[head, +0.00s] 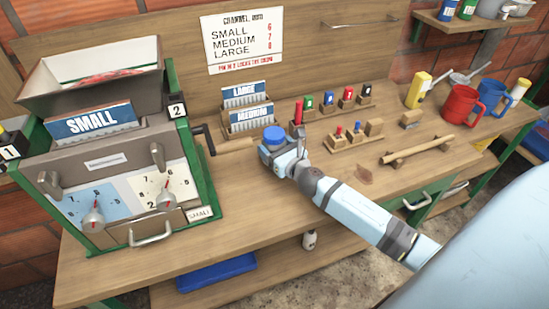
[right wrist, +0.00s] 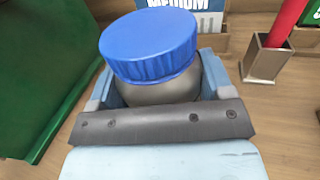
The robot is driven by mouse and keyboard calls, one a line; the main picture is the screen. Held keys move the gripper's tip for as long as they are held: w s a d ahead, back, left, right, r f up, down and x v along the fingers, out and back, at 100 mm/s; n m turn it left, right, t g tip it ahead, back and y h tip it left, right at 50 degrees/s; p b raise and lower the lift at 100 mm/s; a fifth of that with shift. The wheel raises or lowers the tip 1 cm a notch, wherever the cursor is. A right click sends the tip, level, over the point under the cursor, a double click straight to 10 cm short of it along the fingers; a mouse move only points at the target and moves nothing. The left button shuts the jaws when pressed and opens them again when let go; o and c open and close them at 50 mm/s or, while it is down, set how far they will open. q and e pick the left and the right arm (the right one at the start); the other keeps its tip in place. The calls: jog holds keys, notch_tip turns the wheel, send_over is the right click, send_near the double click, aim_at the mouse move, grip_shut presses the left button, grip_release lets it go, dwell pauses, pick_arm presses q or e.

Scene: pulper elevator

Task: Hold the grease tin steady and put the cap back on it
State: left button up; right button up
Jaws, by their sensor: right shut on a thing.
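The grease tin (right wrist: 168,91) is a grey round body in the right wrist view, between the two fingers of my right gripper (right wrist: 162,84). The blue cap (right wrist: 150,46) sits on top of the tin, looking a little tilted and off to the left. I cannot tell whether it is seated or screwed down. In the head view the blue cap (head: 274,135) shows above my right gripper (head: 276,152), over the middle of the bench. The lower part of the tin is hidden by the gripper. My left gripper is not in view.
The machine (head: 110,160) with a hopper and dials stands left, its crank (head: 204,138) reaching toward the tin. Card racks (head: 250,118) and wooden peg blocks (head: 355,138) stand behind and right. Red (head: 460,103) and blue mugs (head: 490,98) stand far right. The front bench is clear.

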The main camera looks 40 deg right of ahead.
jog(key=shift+r, duration=0.1)
notch_tip(320, 180, down, 4)
jog(key=shift+r+b, duration=0.1)
jog(key=shift+b, duration=0.75)
jog(key=shift+f, duration=0.2)
jog(key=o, duration=1.7)
